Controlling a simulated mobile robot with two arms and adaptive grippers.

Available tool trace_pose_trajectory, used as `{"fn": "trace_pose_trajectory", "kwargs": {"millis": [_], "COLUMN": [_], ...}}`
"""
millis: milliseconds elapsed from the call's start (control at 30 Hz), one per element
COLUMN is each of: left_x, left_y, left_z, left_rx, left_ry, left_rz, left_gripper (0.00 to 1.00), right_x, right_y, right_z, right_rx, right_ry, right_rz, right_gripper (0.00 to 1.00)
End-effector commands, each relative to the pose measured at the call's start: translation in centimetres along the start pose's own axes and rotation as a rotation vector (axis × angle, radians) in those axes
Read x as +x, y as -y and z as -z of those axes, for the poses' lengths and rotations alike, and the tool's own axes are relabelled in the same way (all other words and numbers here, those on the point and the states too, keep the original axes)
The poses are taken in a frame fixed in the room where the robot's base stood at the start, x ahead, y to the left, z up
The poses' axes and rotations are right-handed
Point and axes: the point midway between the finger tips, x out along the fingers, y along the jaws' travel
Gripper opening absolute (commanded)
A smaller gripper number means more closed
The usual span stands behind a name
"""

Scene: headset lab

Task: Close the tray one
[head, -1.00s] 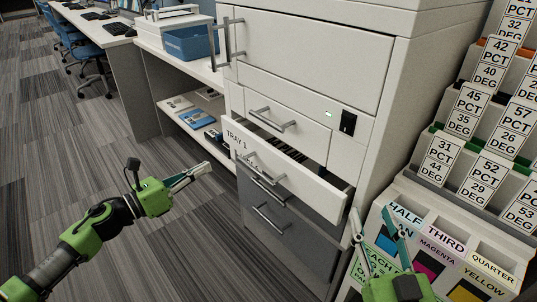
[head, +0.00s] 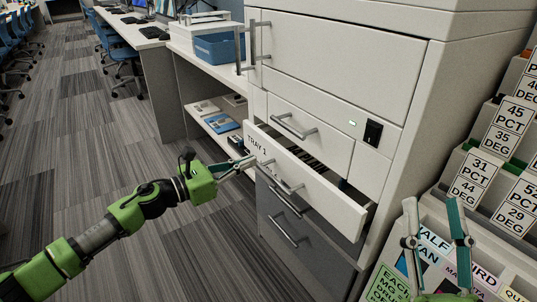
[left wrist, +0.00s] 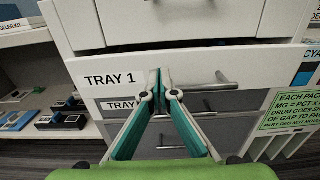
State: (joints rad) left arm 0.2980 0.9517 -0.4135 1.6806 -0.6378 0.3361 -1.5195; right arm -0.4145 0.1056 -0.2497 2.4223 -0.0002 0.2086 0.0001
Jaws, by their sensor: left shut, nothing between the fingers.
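The tray one drawer, a white front labelled TRAY 1 (head: 330,196) with a bar handle, is pulled out from the white cabinet. Its open interior shows behind the front. In the left wrist view the same drawer front (left wrist: 262,62) fills the middle, with its handle right of the fingers. My left gripper (head: 253,160) is shut and empty, its tips at the left end of the drawer front near the label; I cannot tell whether they touch it. Its fingertips also show in the left wrist view (left wrist: 160,78). My right gripper (head: 432,204) is open and empty, right of the drawer.
A closed white drawer (head: 285,122) is above tray one, beside a black switch (head: 373,133). Grey drawers (head: 280,230) are below. A label stand (head: 485,175) is at the right, behind my right gripper. Carpeted floor (head: 95,170) is clear at the left.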

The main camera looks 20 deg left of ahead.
Motion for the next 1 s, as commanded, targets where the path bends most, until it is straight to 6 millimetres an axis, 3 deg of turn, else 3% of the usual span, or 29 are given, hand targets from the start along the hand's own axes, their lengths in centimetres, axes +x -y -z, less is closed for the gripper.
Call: {"fn": "trace_pose_trajectory", "kwargs": {"millis": [300,500,1000], "left_x": [4.5,6.4,7.1], "left_y": [0.0,0.0,0.0], "left_z": [-0.1,-0.1,0.0], "left_rx": [0.001,0.001,0.001], "left_ry": [0.003,0.002,0.000], "left_rz": [0.001,0.000,0.000], "left_gripper": [0.00,0.00,0.00], "right_x": [-0.1,-0.2,0.0], "right_y": [0.0,0.1,0.2], "right_z": [0.2,1.2,1.9], "right_rx": [0.001,0.002,0.003], "right_ry": [-0.017,-0.060,-0.090], "right_rz": [0.000,0.001,0.004], "right_gripper": [0.39,0.39,0.39]}}
